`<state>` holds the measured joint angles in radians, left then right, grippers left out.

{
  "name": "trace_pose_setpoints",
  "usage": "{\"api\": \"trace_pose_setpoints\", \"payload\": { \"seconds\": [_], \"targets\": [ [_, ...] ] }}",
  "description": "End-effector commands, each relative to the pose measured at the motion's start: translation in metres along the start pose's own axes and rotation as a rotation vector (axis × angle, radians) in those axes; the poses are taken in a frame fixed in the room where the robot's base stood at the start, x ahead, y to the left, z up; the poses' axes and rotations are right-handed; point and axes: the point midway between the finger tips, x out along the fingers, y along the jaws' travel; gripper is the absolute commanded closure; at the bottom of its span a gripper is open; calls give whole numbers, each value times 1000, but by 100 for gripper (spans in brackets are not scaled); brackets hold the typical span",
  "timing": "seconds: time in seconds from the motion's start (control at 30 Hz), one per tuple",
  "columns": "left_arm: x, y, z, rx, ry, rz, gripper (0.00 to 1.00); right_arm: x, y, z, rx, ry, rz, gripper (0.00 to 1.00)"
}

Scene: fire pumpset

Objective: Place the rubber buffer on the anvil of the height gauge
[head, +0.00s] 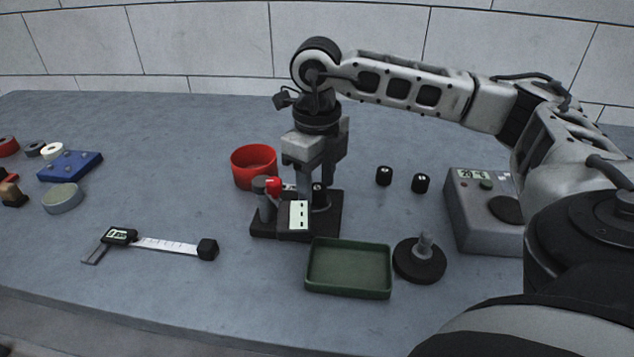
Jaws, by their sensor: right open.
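The height gauge (332,225) stands mid-table, with a dark base, a grey post, a red part and a pale display. A small black rubber buffer (318,197) stands upright at the gauge's anvil, between my fingers; its underside contact is too small to make out. My right gripper (318,187) points down over the gauge, with its jaws open on either side of this buffer. Two similar black buffers, one nearer the gauge (384,176) and one farther right (421,183), stand on the table. My left gripper is out of view.
A red bowl (253,167) is behind the gauge. A green tray (348,268) and a dark round stand (420,261) are in front. A grey device (480,220) is at right, a caliper (150,242) at left, a blue block (70,166) far left.

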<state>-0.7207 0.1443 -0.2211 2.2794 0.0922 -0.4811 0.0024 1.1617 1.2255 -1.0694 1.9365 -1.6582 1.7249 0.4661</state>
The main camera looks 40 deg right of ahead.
Motion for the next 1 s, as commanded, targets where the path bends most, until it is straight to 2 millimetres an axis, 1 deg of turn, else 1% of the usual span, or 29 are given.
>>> {"api": "trace_pose_setpoints", "payload": {
  "seconds": [0.3, 0.4, 0.5, 0.6, 0.7, 1.0],
  "targets": [
    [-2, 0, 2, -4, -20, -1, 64, -69, 0, 1, -1, -4, 1, 51],
    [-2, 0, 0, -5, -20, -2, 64, -87, 1, 1, -2, -4, 1, 51],
    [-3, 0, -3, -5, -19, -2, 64, -102, 0, 1, -1, -3, 1, 51],
    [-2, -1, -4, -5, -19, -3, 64, -110, 0, 0, -1, -1, 0, 51],
    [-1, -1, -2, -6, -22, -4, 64, -113, 0, 0, -1, -1, 0, 51],
    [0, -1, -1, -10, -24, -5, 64, -113, 0, 0, -1, 0, 0, 51]
  ]
}}
